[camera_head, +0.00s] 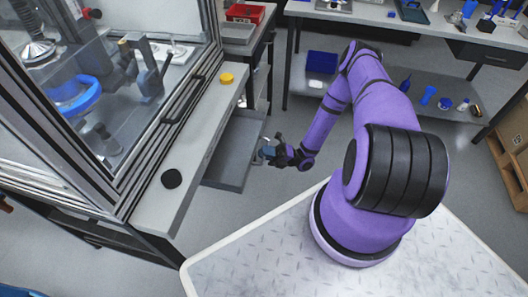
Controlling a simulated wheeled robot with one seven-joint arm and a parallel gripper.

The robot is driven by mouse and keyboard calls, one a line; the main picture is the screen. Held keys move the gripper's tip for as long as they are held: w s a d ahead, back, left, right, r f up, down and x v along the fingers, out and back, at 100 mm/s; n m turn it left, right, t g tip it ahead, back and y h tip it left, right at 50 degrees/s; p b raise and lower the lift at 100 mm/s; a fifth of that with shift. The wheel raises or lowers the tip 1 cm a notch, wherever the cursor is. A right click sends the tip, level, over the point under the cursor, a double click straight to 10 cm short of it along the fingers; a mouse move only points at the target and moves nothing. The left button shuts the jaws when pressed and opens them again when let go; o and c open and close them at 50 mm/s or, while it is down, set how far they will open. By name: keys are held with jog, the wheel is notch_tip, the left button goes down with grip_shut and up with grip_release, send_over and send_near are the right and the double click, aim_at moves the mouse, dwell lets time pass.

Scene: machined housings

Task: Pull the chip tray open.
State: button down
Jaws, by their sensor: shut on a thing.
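The chip tray (228,160) is a grey, shallow drawer-like tray below the light grey front ledge of the machine. It stands partly pulled out, and its bare inside shows. My gripper (268,152) is at the tray's outer right side, shut on what appears to be the tray's handle. The handle itself is small and mostly hidden by the dark fingers. My purple arm reaches to it from the right.
The machine's ledge (190,150) carries a yellow button (227,78) and a black knob (172,179). A glazed enclosure stands at left. A workbench (400,14) with a lower shelf holding a blue bin (322,62) is at the back. Grey floor is clear right of the tray.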

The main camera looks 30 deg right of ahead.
jog(key=c, duration=1.5)
grip_release()
jog(key=shift+o, duration=0.2)
jog(key=v, duration=1)
jog(key=shift+d+f, duration=0.3)
jog(key=shift+s, duration=0.1)
